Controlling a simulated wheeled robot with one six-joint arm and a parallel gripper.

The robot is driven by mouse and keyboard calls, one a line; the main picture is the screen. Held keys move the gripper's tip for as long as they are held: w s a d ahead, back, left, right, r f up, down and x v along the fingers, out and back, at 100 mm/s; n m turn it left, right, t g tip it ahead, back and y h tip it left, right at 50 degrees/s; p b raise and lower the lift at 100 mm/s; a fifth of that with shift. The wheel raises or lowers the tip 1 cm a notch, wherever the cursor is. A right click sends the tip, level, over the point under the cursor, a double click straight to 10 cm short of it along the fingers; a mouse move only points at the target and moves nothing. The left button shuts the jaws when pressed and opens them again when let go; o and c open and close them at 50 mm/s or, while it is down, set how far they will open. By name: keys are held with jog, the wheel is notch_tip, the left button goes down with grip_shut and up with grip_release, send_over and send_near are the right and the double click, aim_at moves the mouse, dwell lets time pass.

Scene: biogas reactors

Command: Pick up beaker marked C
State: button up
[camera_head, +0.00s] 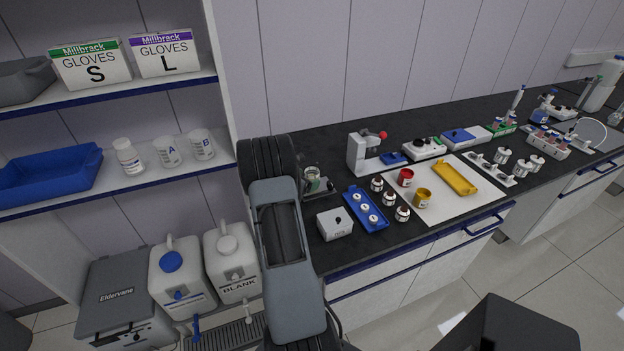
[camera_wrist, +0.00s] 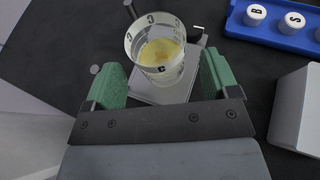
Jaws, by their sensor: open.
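The beaker marked C (camera_wrist: 157,52) shows in the wrist view, a clear cup with dark letters C and pale yellow contents. It stands on a grey plate (camera_wrist: 168,94) on the black bench. My gripper (camera_wrist: 168,80) is open, with one green finger on each side of the beaker's near part. I cannot tell whether the fingers touch it. Beakers marked A (camera_head: 168,152) and B (camera_head: 201,145) stand on the shelf at left.
A blue tray with white-capped vials (camera_wrist: 233,27) lies right of the beaker, and a pale box (camera_wrist: 297,110) stands at the lower right. In the head view, a white instrument (camera_head: 357,153) stands further right on the bench. A shelf upright (camera_head: 222,75) rises left of my arm.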

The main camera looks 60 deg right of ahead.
jog(key=shift+x, duration=1.45)
jog(key=shift+c, duration=0.5)
jog(key=c, duration=0.9)
jog(key=shift+r, duration=0.1)
jog(key=shift+c, duration=0.2)
